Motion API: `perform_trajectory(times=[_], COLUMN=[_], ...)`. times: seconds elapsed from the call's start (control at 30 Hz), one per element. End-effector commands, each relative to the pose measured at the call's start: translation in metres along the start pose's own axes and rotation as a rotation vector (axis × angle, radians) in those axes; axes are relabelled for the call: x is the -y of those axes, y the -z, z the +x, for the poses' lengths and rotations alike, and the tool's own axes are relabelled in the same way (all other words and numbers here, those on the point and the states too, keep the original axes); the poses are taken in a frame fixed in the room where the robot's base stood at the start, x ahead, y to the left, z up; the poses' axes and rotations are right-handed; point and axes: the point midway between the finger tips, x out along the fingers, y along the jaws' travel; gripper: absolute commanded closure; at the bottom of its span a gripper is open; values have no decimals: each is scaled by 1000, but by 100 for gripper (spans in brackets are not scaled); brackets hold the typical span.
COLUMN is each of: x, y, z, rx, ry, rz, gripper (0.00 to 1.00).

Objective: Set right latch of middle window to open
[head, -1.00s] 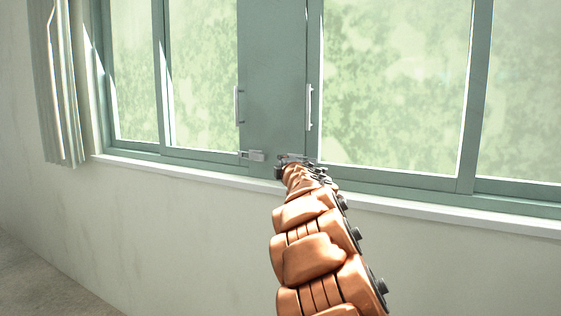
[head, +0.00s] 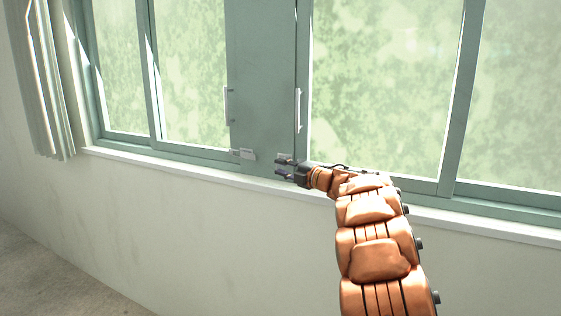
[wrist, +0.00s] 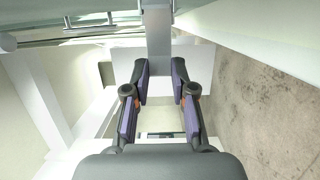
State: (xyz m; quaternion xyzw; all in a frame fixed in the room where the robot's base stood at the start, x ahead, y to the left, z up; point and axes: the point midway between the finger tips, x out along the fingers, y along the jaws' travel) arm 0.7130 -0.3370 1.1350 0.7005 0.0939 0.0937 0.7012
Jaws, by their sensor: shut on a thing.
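My gripper (head: 284,169) is at the bottom of the grey-green middle section, near the sill, with its fingers pointing left. In the wrist view my gripper (wrist: 160,82) has its two fingers on either side of a grey bar (wrist: 159,45), shut on it. This bar appears to be the right latch; in the head view that latch is mostly hidden at the fingertips, so its exact position cannot be told. A small metal left latch (head: 242,154) shows a little to the left of the gripper, apart from it.
Vertical handles stand on the left (head: 226,105) and right (head: 298,110) of the middle section. A white sill (head: 200,170) runs below the windows. A curtain (head: 45,90) hangs at the far left. The wall below the sill is bare.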

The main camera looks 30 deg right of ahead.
Motion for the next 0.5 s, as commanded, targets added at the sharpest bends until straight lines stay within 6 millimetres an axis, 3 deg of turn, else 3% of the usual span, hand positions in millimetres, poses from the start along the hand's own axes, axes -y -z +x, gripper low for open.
perform_trajectory(times=[0.5], x=[0], y=[-3], z=[-3], rx=[-44], ry=[-1], rz=[2], gripper=[100])
